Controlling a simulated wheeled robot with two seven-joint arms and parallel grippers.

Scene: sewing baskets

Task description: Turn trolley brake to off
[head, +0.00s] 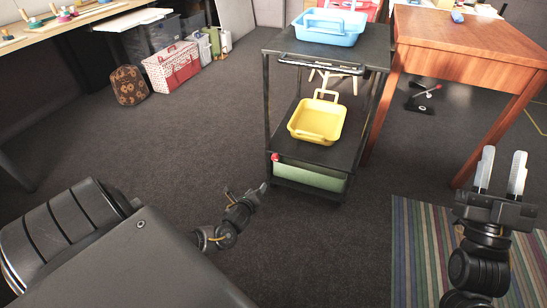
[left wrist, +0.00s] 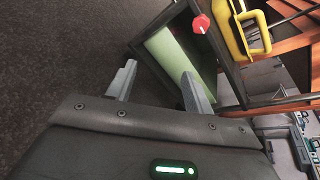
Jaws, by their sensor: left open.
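The black trolley (head: 352,157) has shelves and carries a blue basket (head: 330,28) on top and a yellow basket (head: 317,121) on the middle shelf. A red knob (head: 275,157) sits at its lower left corner, beside a green panel (head: 310,176); this looks like the brake. The red knob also shows in the left wrist view (left wrist: 200,24), beyond my left fingers. My left gripper (head: 257,190) is just left of and below the knob, apart from it; it is open and empty in the left wrist view (left wrist: 158,85). My right gripper (head: 502,172) is open and empty at the right.
A wooden table (head: 470,48) stands close to the trolley's right. A striped rug (head: 425,250) lies at lower right. A polka-dot box (head: 172,67) and a brown patterned pouf (head: 128,85) are at the back left. The carpet left of the trolley is clear.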

